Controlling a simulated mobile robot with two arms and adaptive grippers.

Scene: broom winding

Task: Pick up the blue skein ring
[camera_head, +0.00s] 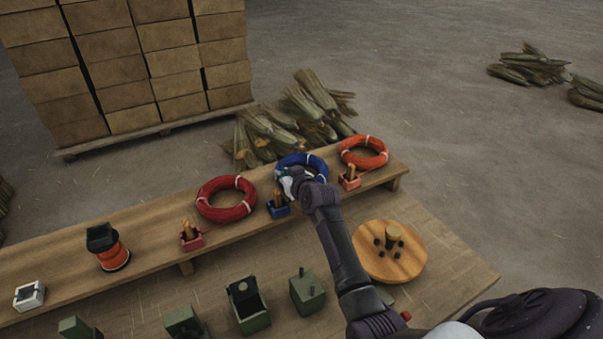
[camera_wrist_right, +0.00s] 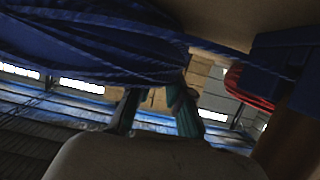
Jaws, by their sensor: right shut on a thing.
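The blue skein ring (camera_head: 314,161) is at the raised shelf, between the red and orange rings, bound with white ties. My right gripper (camera_head: 290,177) is shut on its near left side, and my wrist covers part of its near edge. In the right wrist view the blue skein ring (camera_wrist_right: 85,45) fills the upper left, with the fingers (camera_wrist_right: 157,100) at its lower edge. I cannot tell whether it still touches the shelf. My left gripper is not in view.
The red ring (camera_head: 226,214) and orange ring (camera_head: 375,155) lie on the shelf (camera_head: 150,222). Small peg boxes, including a blue one (camera_head: 278,208), stand along its front. A round wooden disc (camera_head: 405,265) and green boxes (camera_head: 250,320) are on the table below.

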